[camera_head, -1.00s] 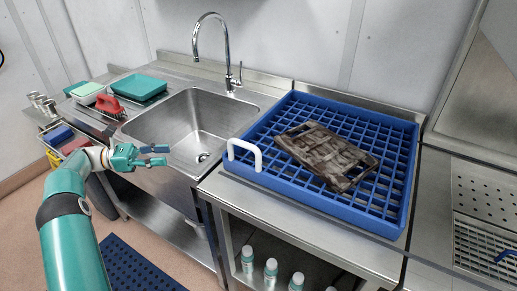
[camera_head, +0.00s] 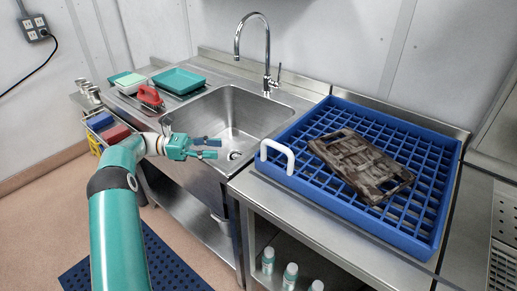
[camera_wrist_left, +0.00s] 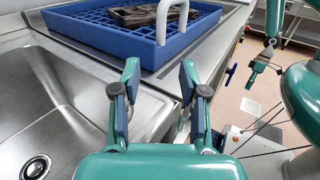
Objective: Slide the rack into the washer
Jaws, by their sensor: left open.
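The blue rack (camera_head: 290,188) lies flat on the steel counter right of the sink, with a brown, dirty mould plate (camera_head: 360,165) on its grid. A white handle (camera_head: 277,156) stands at its left edge. My left gripper (camera_head: 217,148) is open and empty above the sink's front edge, left of the handle and apart from it. In the left wrist view, the open fingers (camera_wrist_left: 160,75) point towards the rack (camera_wrist_left: 190,38) and handle (camera_wrist_left: 172,18). My right gripper (camera_wrist_left: 257,68) appears at the right there; its jaw state is unclear. The washer cannot be clearly identified.
The sink (camera_head: 235,120) and its tall tap (camera_head: 268,50) are left of the rack. Bottles (camera_head: 290,275) stand below the counter. A perforated steel surface (camera_head: 505,215) is at far right.

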